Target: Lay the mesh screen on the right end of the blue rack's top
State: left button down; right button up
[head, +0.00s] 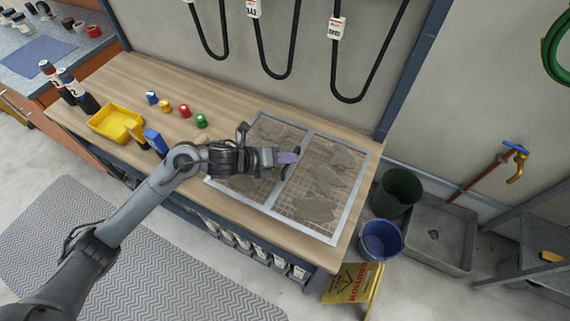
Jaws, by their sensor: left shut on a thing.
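The mesh screen (320,186) is a flat grey-framed panel with a middle bar and ragged grey-brown patches on its mesh. It is over the right end of the wooden top (180,83) of the blue-framed rack (183,204), roughly level with it. I cannot tell whether it touches the top or hangs just above. My left gripper (288,158) is at the screen's middle bar, shut on a small lilac piece there that looks like the screen's grip. The arm hides part of the screen's left half. My right gripper is not in view.
Cables hang on the wall behind. A dark green bin (397,190), a blue bucket (381,241) and a yellow caution sign (350,284) stand by the right end.

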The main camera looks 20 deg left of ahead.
pick_arm(q)
jog(key=shift+w+a+f, duration=0.25)
jog(key=shift+w+f, duration=0.1)
jog(key=shift+w, duration=0.25)
jog(key=shift+f+b, duration=0.35)
jog(key=shift+f, duration=1.55)
jog(key=shift+f, duration=0.1)
jog(key=c, duration=1.6)
grip_release()
jog(key=shift+f, duration=0.15)
jog(key=o, duration=0.4)
jog(key=shift+o, duration=0.2)
jog(key=p+v, duration=0.1)
jog(key=v, duration=1)
jog(key=shift+s+a+r, duration=0.35)
jog(key=shift+s, duration=0.05)
